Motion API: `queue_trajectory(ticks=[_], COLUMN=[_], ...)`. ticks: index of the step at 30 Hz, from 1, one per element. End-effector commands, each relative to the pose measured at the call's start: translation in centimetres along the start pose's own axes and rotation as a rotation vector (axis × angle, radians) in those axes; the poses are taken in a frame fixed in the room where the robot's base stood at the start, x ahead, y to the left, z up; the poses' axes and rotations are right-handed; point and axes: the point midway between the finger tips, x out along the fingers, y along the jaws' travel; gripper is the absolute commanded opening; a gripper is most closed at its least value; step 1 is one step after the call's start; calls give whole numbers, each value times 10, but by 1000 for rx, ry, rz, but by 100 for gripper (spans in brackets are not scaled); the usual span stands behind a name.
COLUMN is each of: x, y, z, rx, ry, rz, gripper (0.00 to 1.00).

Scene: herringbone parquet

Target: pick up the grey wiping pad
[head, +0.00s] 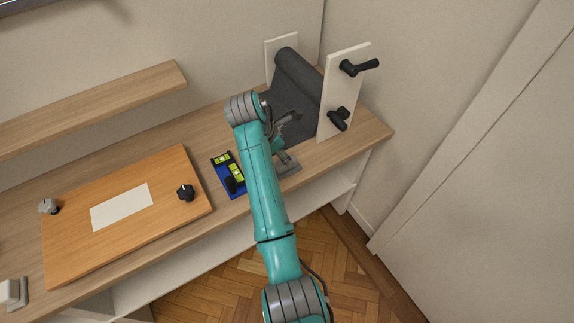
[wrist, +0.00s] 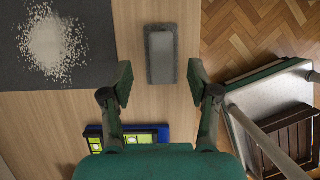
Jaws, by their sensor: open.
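The grey wiping pad (wrist: 161,55) lies on the wooden bench top in the wrist view, a dark grey block with a paler top. In the head view the pad (head: 290,168) shows partly, near the bench's front edge, beside my arm. My gripper (wrist: 160,84) is open and empty. In the wrist view its two fingers stand apart, one to either side of the pad's near end, with most of the pad beyond the tips. I cannot tell the height of the tips above the bench. In the head view my arm mostly hides the gripper.
A dark sheet (wrist: 50,70) bearing a pile of pale grains (wrist: 54,45) lies left of the pad; it hangs from a roll (head: 299,75) on a white-sided stand (head: 345,95).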

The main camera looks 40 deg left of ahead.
Motion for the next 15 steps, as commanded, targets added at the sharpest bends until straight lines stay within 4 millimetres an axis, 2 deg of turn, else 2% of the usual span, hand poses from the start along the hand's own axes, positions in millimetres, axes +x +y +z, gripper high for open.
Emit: queue_trajectory(ticks=[4,12,15], x=[10,45,52], y=[-1,-2,-2], z=[-2,-6,-6], rx=[0,0,0], ry=[1,0,-1], rz=[-2,-2,0], gripper=[60,60,60])
